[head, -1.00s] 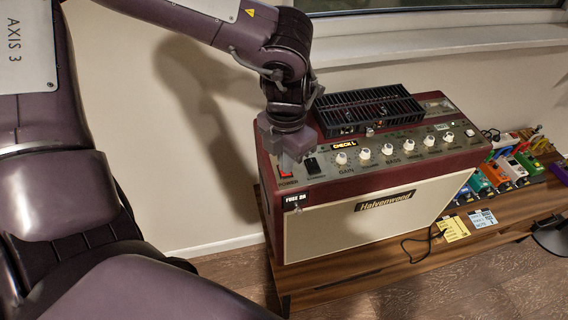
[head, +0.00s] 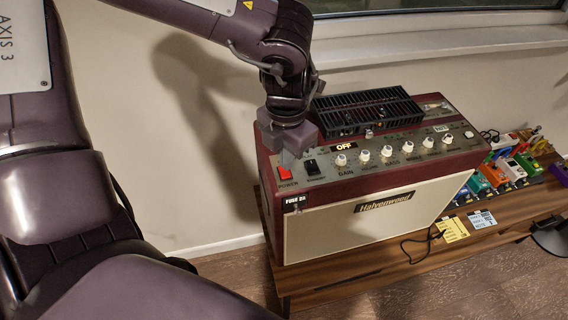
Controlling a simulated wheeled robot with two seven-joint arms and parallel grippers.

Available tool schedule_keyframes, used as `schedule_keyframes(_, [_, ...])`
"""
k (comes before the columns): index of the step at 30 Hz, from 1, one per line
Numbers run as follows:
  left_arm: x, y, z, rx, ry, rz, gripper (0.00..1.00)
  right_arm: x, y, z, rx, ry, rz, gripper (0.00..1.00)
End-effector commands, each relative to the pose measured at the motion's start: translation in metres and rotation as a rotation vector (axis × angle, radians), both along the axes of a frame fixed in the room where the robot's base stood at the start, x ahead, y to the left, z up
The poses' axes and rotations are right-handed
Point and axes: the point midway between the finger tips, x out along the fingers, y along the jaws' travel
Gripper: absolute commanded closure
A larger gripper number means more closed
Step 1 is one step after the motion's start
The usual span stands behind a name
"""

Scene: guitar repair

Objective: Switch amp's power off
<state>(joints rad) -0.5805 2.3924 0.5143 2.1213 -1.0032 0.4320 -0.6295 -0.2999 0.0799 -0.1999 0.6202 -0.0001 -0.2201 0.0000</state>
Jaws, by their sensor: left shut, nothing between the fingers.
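The amp (head: 372,212) is a dark red and cream box marked Halvenwood, standing on a wooden bench. Its top panel carries a red power switch (head: 285,173) at the left, a black standby switch (head: 312,166) beside it, and a row of white knobs. A small display (head: 344,146) on the panel reads OFF. My left gripper (head: 290,160) is shut and empty, pointing down at the panel just behind the red switch. I cannot tell whether its tips touch the switch. My right gripper is not in view.
A black slatted unit (head: 368,110) sits on top of the amp, close to the left gripper's right. Several coloured pedals (head: 500,172) stand on the bench (head: 400,258) at right. Yellow and white tags (head: 453,229) and a cable lie before them. A window sill runs behind.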

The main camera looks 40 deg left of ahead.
Motion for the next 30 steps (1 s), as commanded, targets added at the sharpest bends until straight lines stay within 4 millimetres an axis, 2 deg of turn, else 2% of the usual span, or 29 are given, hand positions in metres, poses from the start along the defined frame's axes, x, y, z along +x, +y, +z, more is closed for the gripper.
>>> schedule_keyframes(15, [0.000, 0.000, 0.043, 0.000, -0.001, 0.000, 1.00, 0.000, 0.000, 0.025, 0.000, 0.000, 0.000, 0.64])
schedule_keyframes(30, [0.000, 0.000, 0.045, 0.000, 0.000, 0.000, 1.00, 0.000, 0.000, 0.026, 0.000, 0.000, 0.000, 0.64])
